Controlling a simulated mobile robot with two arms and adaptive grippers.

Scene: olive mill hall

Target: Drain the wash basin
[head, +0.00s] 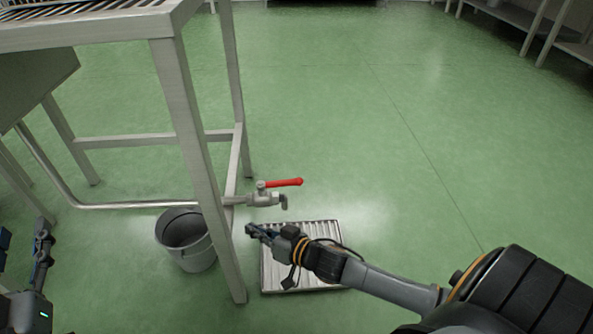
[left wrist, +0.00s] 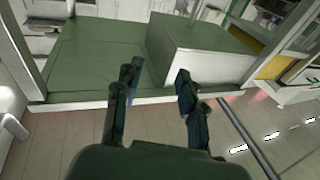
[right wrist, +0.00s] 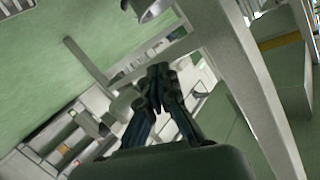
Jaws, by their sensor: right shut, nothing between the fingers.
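The wash basin (head: 35,88) shows in part at the upper left of the head view, in a steel stand. A bent drain pipe (head: 120,206) runs low from its side to a valve (head: 262,199) with a downturned spout. The valve's red lever (head: 284,183) points right, roughly in line with the pipe. My right gripper (head: 250,231) is shut and empty, just below and left of the spout, apart from the lever. In the right wrist view its fingertips (right wrist: 158,72) meet. My left gripper (head: 43,228) is at the left edge, open and empty in the left wrist view (left wrist: 156,80).
A grey bucket (head: 203,258) stands on the floor left of the stand's front leg (head: 190,130). A ribbed floor grate (head: 328,231) lies under the spout and my right arm. The green floor (head: 400,120) to the right is clear. Shelving (head: 512,14) stands at the far right.

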